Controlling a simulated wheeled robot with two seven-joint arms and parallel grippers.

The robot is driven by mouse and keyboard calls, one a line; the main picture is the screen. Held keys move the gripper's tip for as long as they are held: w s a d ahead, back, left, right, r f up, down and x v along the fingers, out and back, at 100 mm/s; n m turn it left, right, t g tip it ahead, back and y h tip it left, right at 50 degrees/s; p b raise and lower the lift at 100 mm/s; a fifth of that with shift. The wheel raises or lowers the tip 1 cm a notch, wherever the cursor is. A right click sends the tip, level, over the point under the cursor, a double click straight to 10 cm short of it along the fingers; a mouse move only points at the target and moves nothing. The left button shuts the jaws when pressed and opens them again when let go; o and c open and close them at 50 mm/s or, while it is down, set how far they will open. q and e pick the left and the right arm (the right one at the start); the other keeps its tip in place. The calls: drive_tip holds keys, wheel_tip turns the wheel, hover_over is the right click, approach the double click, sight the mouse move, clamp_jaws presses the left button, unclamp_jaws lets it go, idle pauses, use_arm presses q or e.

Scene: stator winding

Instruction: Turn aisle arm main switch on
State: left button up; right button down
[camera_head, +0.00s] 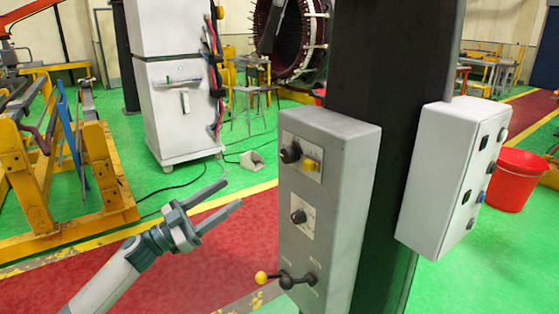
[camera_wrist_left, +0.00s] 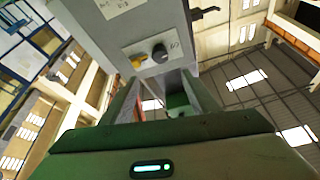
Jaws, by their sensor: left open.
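A grey control box (camera_head: 333,145) is fixed to a dark column. Its front has a black knob (camera_head: 290,154) beside a yellow knob (camera_head: 310,164) on the upper plate, a black knob (camera_head: 298,216) on the middle plate, and a black lever (camera_head: 288,280) with a yellow ball at the bottom. Labels are too small to read, so I cannot tell which is the main switch. My left gripper (camera_head: 233,193) is open and empty, left of the box and apart from it. In the left wrist view, a black knob (camera_wrist_left: 160,53) shows beyond the open fingers. My right gripper is out of view.
A white switch box (camera_head: 445,180) is on the column's right side. A red bucket (camera_head: 515,180) stands behind it. A white cabinet (camera_head: 180,110) and a yellow frame (camera_head: 105,165) stand at the left. Green and red floor between them is open.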

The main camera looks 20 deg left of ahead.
use_arm(q)
drive_tip(key=p, duration=0.6)
approach(284, 157)
drive_tip(key=x, duration=0.7)
drive_tip(key=shift+s+r, duration=0.1)
drive_tip(key=shift+s, duration=0.05)
drive_tip(key=shift+x, duration=0.75)
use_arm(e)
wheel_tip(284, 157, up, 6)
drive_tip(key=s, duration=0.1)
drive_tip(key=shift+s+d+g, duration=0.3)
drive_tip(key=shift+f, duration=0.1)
use_arm(q)
drive_tip(key=c, duration=1.1)
drive_tip(key=shift+o, duration=0.2)
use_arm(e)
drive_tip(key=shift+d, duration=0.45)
